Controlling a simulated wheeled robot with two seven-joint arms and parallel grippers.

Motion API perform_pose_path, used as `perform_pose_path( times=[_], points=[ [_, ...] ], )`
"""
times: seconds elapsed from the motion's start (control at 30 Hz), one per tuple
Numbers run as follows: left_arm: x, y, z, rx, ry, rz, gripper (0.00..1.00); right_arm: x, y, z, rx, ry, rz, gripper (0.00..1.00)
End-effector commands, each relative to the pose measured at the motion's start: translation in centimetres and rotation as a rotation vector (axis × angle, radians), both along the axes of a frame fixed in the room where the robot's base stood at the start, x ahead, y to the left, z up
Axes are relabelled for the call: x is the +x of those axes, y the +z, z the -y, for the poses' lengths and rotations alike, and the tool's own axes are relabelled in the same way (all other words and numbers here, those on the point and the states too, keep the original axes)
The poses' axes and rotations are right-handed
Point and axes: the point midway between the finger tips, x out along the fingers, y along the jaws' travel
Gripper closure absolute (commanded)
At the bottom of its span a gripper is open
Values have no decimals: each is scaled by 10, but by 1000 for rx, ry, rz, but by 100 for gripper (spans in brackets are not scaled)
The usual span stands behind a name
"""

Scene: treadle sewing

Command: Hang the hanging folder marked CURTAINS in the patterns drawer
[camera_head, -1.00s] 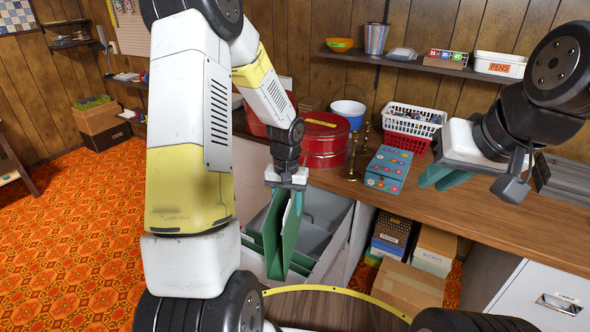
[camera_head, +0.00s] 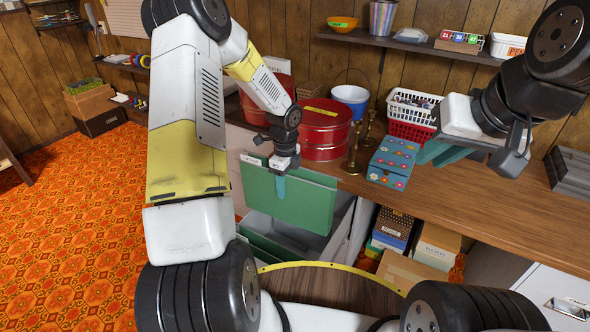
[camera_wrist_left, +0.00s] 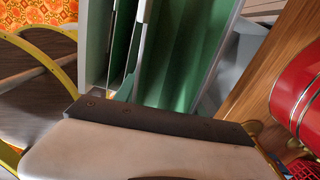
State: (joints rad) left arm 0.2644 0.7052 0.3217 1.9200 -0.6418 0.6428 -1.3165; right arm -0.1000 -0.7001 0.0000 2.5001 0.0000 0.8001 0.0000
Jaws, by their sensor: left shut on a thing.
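A green hanging folder (camera_head: 305,203) hangs from my left gripper (camera_head: 281,184), which is shut on its top edge. The folder's broad face is toward the head camera. A pale tab (camera_head: 251,160) shows at its upper left; its writing is too small to read. The folder is over the open grey drawer (camera_head: 340,222), hiding part of it. Another green folder (camera_head: 262,246) shows low in the drawer. Green folder panels (camera_wrist_left: 190,55) fill the middle of the left wrist view. My right gripper (camera_head: 440,152) is above the counter, apart from the folder; its finger gap is unclear.
Red tins (camera_head: 325,130), brass candlesticks (camera_head: 353,150) and a blue flowered box (camera_head: 392,160) stand on the counter (camera_head: 450,200) close behind the folder. Cardboard boxes (camera_head: 437,243) sit under the counter, right of the drawer. Orange carpet (camera_head: 70,230) is open at left.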

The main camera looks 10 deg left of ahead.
Motion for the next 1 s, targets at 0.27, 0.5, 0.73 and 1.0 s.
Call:
perform_pose_path(
  times=[0.27, 0.5, 0.73, 1.0],
  points=[
    [2, -2, 0, -1, -84, 2, 95, 0, 0, 0, 0, 0, 0, 83],
    [2, -3, -1, -1, -82, 1, 95, 0, 0, 0, 0, 0, 0, 83],
    [2, -18, 0, -2, -81, -1, 95, 0, 0, 0, 0, 0, 0, 83],
    [2, -45, 0, -2, -82, -2, 95, 0, 0, 0, 0, 0, 0, 83]
  ],
)
